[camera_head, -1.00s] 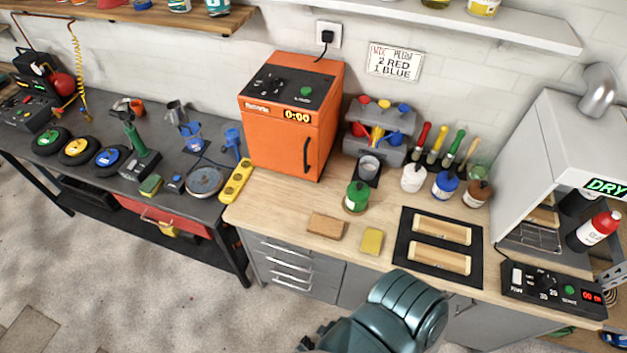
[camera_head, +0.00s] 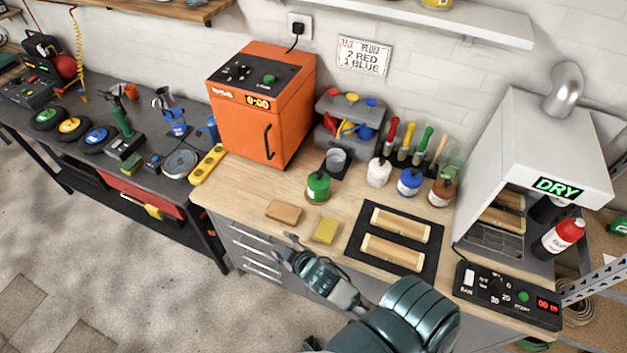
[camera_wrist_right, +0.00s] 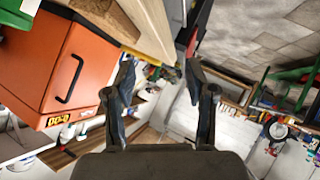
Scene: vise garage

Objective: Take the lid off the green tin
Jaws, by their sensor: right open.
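The green tin (camera_head: 318,187) stands upright on the wooden worktop, with a dark lid and knob on top. My right gripper (camera_head: 284,248) is open and empty at the worktop's front edge, to the lower left of the tin and apart from it. Its two fingers (camera_wrist_right: 160,75) show spread in the right wrist view, with nothing between them. A green shape at the top left corner of that view is cut off, and I cannot tell if it is the tin. My left gripper is not in view.
The orange oven (camera_head: 262,105) is at the back left, the black mat (camera_head: 352,243) at the right.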

